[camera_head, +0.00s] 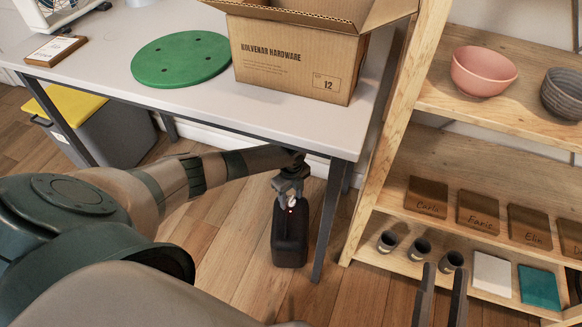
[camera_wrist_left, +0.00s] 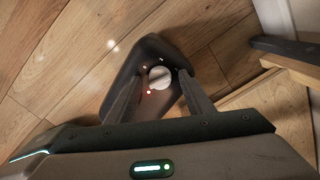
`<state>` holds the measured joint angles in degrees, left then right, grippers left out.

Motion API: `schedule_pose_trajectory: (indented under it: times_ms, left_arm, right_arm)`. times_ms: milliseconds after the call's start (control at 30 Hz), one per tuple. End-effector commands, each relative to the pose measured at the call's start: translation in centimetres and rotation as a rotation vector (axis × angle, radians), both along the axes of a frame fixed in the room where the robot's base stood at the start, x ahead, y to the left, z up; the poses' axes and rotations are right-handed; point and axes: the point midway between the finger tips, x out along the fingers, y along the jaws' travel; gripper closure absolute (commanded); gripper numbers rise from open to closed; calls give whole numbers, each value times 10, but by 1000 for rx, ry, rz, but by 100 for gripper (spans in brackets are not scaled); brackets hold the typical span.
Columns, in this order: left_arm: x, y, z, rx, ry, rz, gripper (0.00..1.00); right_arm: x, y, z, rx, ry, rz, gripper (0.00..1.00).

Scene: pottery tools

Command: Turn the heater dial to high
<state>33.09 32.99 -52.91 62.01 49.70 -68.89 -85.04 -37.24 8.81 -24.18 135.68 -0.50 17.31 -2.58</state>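The heater (camera_head: 290,240) is a dark upright box on the wood floor below the table's right end. Its round white dial (camera_wrist_left: 160,77) is on top, with a faint line across its face. Small lights sit around the dial, and the one on the near left glows orange-red. My left gripper (camera_head: 292,199) points down at the heater top. In the left wrist view its fingers (camera_wrist_left: 162,74) are spread on either side of the dial, with small gaps seeming to show. My right gripper (camera_head: 444,268) is open and empty in front of the shelf.
The table (camera_head: 200,110) stands above my left forearm, with a cardboard box (camera_head: 290,65) and a green disc (camera_head: 181,58) on it. A table leg (camera_head: 328,220) is just right of the heater. A wooden shelf (camera_head: 400,120) with bowls, cups and tiles stands at the right.

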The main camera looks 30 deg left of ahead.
Motion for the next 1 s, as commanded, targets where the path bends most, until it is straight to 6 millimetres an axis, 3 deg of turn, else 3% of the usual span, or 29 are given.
schedule_pose_trajectory:
  times_ms: [367, 667, 1000]
  left_arm:
    - [1, 1, 8, 0, -2, 1, 52]
    - [1, 1, 36, 0, -2, 0, 52]
    - [0, 1, 82, 1, -1, -1, 52]
  right_arm:
    - [4, 1, -3, -7, 31, -1, 69]
    - [19, -1, -33, -71, 200, 3, 69]
    - [29, -7, -80, -155, 447, 8, 69]
